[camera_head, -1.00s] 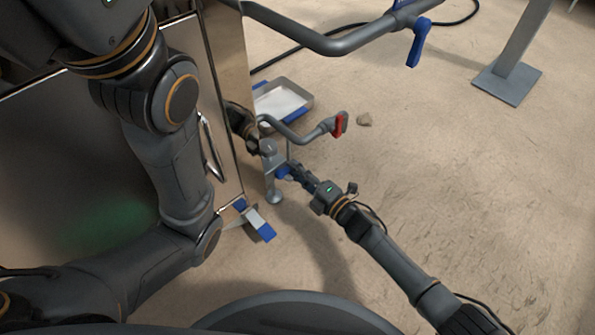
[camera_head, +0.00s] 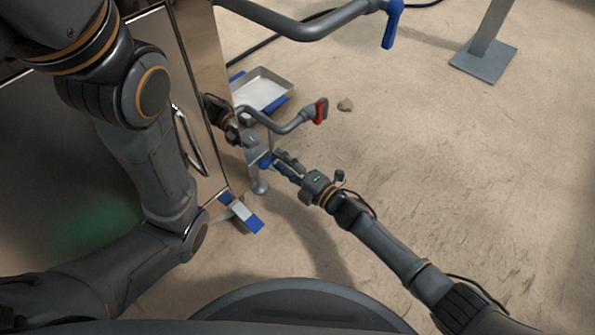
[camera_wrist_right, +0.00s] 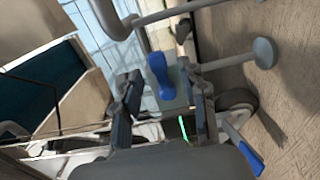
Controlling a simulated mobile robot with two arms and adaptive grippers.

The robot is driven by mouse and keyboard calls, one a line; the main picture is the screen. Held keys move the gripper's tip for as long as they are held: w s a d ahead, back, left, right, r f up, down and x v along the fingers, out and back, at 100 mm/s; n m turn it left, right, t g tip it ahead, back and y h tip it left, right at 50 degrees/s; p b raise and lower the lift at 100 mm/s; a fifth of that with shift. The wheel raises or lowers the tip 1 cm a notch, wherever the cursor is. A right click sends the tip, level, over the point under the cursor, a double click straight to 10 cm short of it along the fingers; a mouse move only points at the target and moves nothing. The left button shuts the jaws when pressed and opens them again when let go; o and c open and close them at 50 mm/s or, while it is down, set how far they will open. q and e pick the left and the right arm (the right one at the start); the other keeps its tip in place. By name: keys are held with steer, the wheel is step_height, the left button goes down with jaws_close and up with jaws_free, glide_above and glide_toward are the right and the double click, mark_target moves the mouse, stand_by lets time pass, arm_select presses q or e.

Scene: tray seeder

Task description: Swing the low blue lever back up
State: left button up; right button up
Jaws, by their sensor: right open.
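The low blue lever (camera_head: 266,160) sits on the lower grey pipe fitting beside the metal cabinet, just above the floor. In the right wrist view the blue lever (camera_wrist_right: 160,74) shows as a rounded blue handle between and beyond the fingertips. My right gripper (camera_head: 277,161) reaches in from the lower right, with its fingers close to the lever. In the wrist view the right gripper (camera_wrist_right: 165,90) is open, a finger on each side of the lever; I cannot tell whether either touches it.
A red-handled pipe (camera_head: 320,111) curves out just above the lever. A higher pipe carries another blue lever (camera_head: 393,24). A shallow tray (camera_head: 290,91) lies behind, and a blue-and-white piece (camera_head: 244,217) is near the cabinet's foot. The floor to the right is mostly clear.

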steer(key=v, duration=1.1)
